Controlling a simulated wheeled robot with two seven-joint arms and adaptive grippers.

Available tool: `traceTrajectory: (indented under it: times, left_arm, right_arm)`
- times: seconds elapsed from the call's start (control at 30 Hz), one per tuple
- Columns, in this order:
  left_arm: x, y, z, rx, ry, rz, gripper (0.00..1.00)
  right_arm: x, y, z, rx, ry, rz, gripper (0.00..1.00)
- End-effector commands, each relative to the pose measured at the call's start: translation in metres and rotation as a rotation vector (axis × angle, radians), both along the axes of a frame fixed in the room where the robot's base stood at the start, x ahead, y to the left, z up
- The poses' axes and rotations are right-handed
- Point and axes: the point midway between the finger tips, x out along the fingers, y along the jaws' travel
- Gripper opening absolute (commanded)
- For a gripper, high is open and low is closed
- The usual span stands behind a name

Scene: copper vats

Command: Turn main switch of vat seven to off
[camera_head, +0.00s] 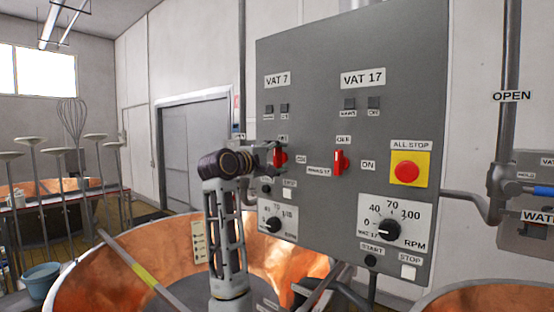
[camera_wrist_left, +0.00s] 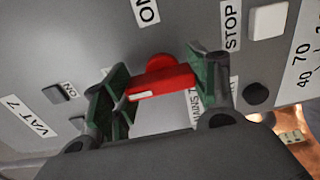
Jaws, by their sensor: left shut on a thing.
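The grey control panel (camera_head: 330,130) carries a VAT 7 label (camera_head: 277,81) above a red main switch (camera_head: 281,158), partly hidden by my left gripper (camera_head: 272,158). In the left wrist view my left gripper (camera_wrist_left: 162,90) has its green-lined fingers at the two ends of the red switch handle (camera_wrist_left: 165,80), shut on it. The handle runs roughly upright on the panel, with a pale strip nearer its VAT 7 end. An ON label (camera_wrist_left: 148,11) lies to one side of it. The OFF label is not readable in the wrist view. My right gripper is out of view.
The similar red VAT 17 switch (camera_head: 340,162) stands upright to the right, near the red ALL STOP button (camera_head: 407,171). The VAT 7 speed knob (camera_head: 273,225) sits below the gripper. A copper vat (camera_head: 150,265) lies below the panel.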

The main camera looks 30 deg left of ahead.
Motion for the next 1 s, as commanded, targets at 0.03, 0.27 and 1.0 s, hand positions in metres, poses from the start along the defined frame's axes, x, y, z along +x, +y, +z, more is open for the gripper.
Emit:
traceTrajectory:
  times: [0.03, 0.27, 1.0]
  left_arm:
    - [0.0, 0.0, -0.001, -0.003, 0.003, 0.0, 0.35]
    - [0.0, 0.0, -0.001, -0.002, 0.003, 0.0, 0.74]
    - [-0.017, 0.002, 0.0, 0.001, -0.001, 0.001, 0.8]
  right_arm:
    - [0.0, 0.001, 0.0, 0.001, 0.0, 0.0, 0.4]
    - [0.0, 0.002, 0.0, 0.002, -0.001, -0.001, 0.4]
    - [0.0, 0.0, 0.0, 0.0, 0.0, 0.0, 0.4]
